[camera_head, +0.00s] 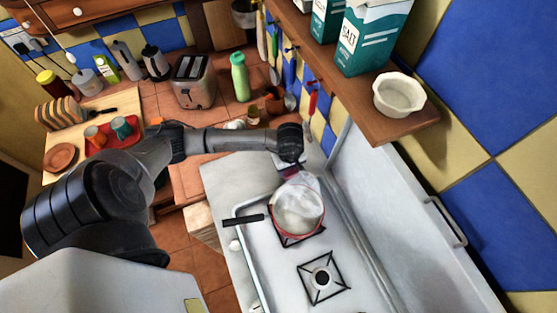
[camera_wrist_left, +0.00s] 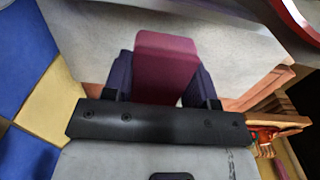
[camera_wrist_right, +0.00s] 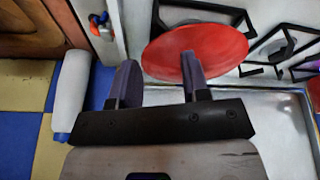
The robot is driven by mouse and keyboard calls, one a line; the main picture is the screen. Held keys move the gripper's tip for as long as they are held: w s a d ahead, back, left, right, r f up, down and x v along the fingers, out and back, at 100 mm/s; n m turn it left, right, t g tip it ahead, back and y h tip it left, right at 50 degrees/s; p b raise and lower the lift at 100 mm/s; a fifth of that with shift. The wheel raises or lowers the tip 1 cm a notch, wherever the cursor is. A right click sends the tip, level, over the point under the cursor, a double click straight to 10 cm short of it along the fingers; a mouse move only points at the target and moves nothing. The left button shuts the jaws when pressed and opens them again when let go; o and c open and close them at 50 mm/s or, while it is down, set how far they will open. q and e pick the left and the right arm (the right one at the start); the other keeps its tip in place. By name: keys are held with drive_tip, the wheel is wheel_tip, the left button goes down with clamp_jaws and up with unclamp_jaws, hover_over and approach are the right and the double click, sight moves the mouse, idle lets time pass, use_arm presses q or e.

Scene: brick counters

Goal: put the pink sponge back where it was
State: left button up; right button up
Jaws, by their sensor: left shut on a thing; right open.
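The pink sponge (camera_wrist_left: 166,65) is held between the two dark fingers of my left gripper (camera_wrist_left: 162,85). In the head view a sliver of the sponge (camera_head: 288,172) shows below the end of my left arm, close behind the pot. The white counter lies beneath it; I cannot tell whether the sponge touches it. My right gripper (camera_wrist_right: 157,82) is open, its fingers apart with nothing held between them. It is near a red round thing (camera_wrist_right: 205,45) by the stove, and is not seen in the head view.
A red-rimmed pot with a clear lid (camera_head: 298,207) stands on the stove (camera_head: 350,285), close to my left gripper. A wooden shelf (camera_head: 400,128) with salt boxes and a white bowl (camera_head: 399,95) overhangs on the right. A toaster (camera_head: 192,82) and green bottle (camera_head: 240,77) stand farther back.

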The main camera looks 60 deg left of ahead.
use_arm(q)
drive_tip(key=a+f, duration=0.2)
drive_tip(key=a, duration=0.1)
drive_tip(key=a+f+p, duration=0.1)
drive_tip(key=a+f, duration=0.1)
drive_tip(key=a, duration=0.2)
drive_tip(key=a+f, duration=0.3)
drive_tip(key=a, duration=0.1)
drive_tip(key=shift+w+a+p, duration=0.15)
drive_tip(key=shift+p, duration=0.15)
use_arm(e)
drive_tip(key=shift+w+a+r, duration=0.1)
drive_tip(key=shift+w+r, duration=0.1)
drive_tip(key=shift+r, duration=0.7)
use_arm(q)
drive_tip(key=shift+f, duration=0.35)
wheel_tip(320, 180, down, 3)
drive_tip(key=shift+r, duration=0.1)
use_arm(e)
drive_tip(key=shift+r, duration=0.2)
use_arm(q)
drive_tip(key=shift+f, duration=0.25)
drive_tip(key=shift+f, duration=0.1)
use_arm(e)
drive_tip(key=shift+f, duration=0.1)
